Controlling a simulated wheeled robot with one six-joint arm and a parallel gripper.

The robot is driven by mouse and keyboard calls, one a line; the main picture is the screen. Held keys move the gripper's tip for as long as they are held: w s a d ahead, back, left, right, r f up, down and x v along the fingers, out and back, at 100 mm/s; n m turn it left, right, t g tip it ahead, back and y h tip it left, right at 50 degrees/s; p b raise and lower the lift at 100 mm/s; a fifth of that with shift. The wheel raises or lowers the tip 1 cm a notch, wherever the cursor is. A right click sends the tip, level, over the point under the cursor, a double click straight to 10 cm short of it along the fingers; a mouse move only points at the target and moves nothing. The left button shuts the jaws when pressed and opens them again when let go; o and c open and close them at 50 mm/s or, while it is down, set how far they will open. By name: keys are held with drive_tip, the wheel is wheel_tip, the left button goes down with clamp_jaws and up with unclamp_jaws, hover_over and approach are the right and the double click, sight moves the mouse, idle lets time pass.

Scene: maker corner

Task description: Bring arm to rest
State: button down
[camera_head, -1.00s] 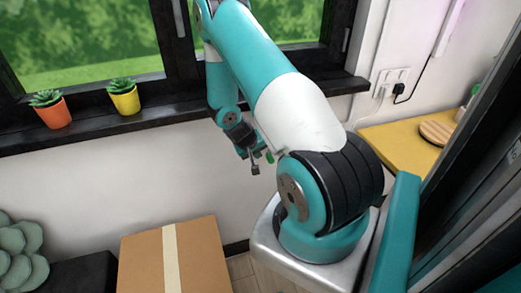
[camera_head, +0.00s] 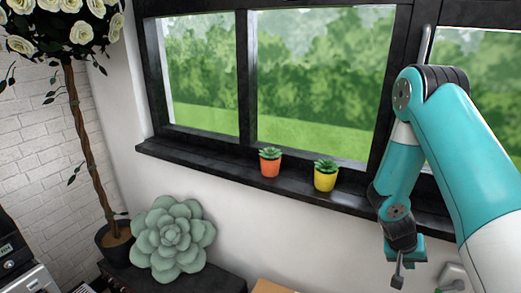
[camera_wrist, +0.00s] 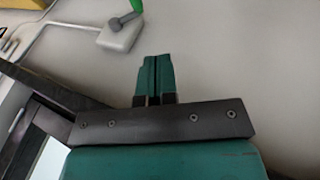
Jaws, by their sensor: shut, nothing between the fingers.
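My arm (camera_head: 425,130) comes in from the right in the head view, bent at the elbow in front of the window. Its forearm hangs down to my gripper (camera_head: 397,280), which is in front of the white wall below the sill. In the wrist view the two teal fingers of my gripper (camera_wrist: 155,78) lie together, shut, with nothing between them. My gripper holds no object and appears clear of the sill.
A black window sill (camera_head: 225,172) carries an orange pot (camera_head: 270,167) and a yellow pot (camera_head: 326,180). A large succulent (camera_head: 172,238) and a rose tree (camera_head: 85,150) stand left. A cardboard box (camera_head: 270,287) edge shows below. A white block (camera_wrist: 120,34) with a green part is near my gripper.

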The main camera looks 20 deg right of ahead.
drive_tip(key=w+a+r+n+t+y+b, duration=0.1)
drive_tip(key=a+r+n+y, duration=0.1)
drive_tip(key=a+r, duration=0.45)
drive_tip(key=w+a+r+n+t+y+b, duration=0.1)
drive_tip(key=a+r+n+y, duration=0.15)
drive_tip(key=a, duration=0.75)
drive_tip(key=w+a+r+n+y+b, duration=0.1)
drive_tip(key=a+r+n+y, duration=0.1)
drive_tip(key=a+r, duration=0.45)
drive_tip(key=s+a+r+n+y+b, duration=0.1)
drive_tip(key=s+a+r+n+y, duration=0.1)
drive_tip(key=s+a+r+n, duration=0.2)
drive_tip(key=s+a+r+n+g+y+b, duration=0.1)
drive_tip(key=s+a+r+n, duration=0.3)
drive_tip(key=s+a, duration=0.6)
drive_tip(key=shift+s+a+r+n+y, duration=0.3)
drive_tip(key=shift+s+r+n+y, duration=0.05)
drive_tip(key=shift+s, duration=0.7)
